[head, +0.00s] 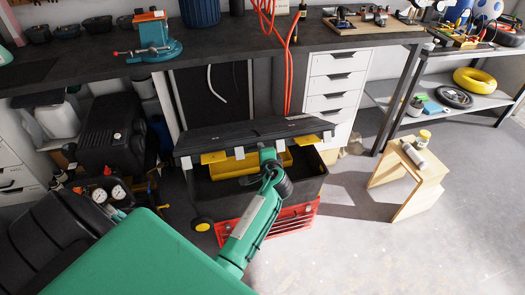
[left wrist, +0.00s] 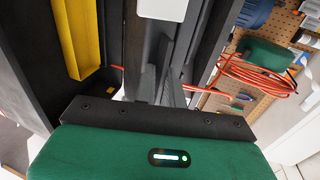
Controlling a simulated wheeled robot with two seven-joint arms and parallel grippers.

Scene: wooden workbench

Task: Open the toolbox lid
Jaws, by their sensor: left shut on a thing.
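The toolbox has a black upper body over red drawers (head: 290,219) and stands on the floor below the workbench. Its black lid (head: 235,134) is raised above the box, with yellow latches (head: 213,157) along its front edge. The dark inside and a yellow tray (head: 240,166) show under it. My left gripper (head: 268,153) is at the middle of the lid's front edge, shut on the lid; its fingertips are hard to make out there. In the left wrist view its dark fingers (left wrist: 166,80) are close together, beside the yellow tray (left wrist: 78,35). My right gripper is not in view.
The dark workbench (head: 240,55) runs behind and above the lid, with a vise (head: 153,36) on it and red cable hanging down. White drawers (head: 335,85) stand behind at right. A wooden stool (head: 405,185) is right of the toolbox. Floor is clear at front right.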

